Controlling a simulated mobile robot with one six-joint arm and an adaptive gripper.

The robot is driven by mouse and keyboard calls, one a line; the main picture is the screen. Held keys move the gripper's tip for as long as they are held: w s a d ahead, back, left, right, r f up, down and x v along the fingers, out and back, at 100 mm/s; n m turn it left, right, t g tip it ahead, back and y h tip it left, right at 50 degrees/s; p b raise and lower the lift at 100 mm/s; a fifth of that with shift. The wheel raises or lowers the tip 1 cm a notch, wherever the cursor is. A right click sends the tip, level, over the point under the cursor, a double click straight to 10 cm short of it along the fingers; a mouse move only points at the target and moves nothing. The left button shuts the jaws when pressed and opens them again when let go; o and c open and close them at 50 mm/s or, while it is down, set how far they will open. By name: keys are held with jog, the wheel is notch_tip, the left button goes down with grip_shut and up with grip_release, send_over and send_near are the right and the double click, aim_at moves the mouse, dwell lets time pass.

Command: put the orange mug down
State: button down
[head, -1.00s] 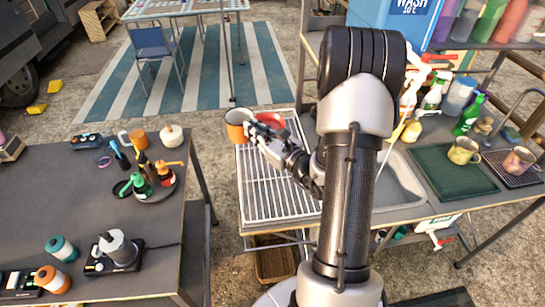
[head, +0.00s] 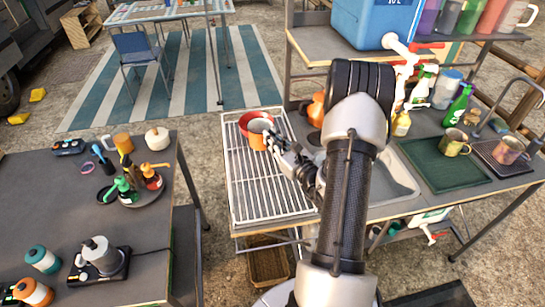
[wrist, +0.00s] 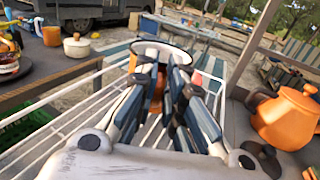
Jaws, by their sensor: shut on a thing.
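The orange mug (head: 257,140) has a pale grey inside and looks upright. It is over the far part of the white wire rack (head: 236,206) on the sink bench. My gripper (head: 270,139) is shut on the mug from the right and near side. In the wrist view the mug's rim (wrist: 160,48) and orange side (wrist: 150,72) show beyond and between my fingers (wrist: 162,85). I cannot tell whether the mug's base touches the rack. A red dish (head: 254,118) sits on the rack just behind the mug, partly hidden by it.
An orange pot (head: 316,109) stands right of the rack, also in the wrist view (wrist: 288,118). A blue water tank (head: 372,25) is on the shelf behind. The rack's near part is clear. A dark table (head: 110,225) with bottles stands left, across a gap.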

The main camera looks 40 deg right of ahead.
jog(key=shift+f+b, duration=0.85)
jog(key=shift+f, duration=1.9)
jog(key=shift+r, duration=0.1)
